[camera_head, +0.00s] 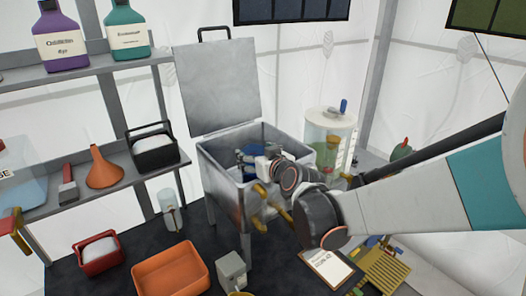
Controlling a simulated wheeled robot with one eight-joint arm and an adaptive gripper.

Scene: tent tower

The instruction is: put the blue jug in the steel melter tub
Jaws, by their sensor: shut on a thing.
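The steel melter tub (222,172) stands on legs in the middle of the view. Its lid (218,85) is raised upright at the back. My arm reaches in from the right over the tub's front rim. My gripper (248,158) is at the tub's opening, shut on a blue thing that looks like the blue jug (250,150). The jug is mostly hidden by my wrist and the tub wall. It appears within the tub's opening; I cannot tell whether it touches the tub floor.
Shelves at left hold a purple bottle (60,40), a green bottle (126,32), an orange funnel (104,168) and a black basket (153,153). A clear tank (328,135) stands right of the tub. An orange bin (170,273) and red basket (98,255) sit in front at left.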

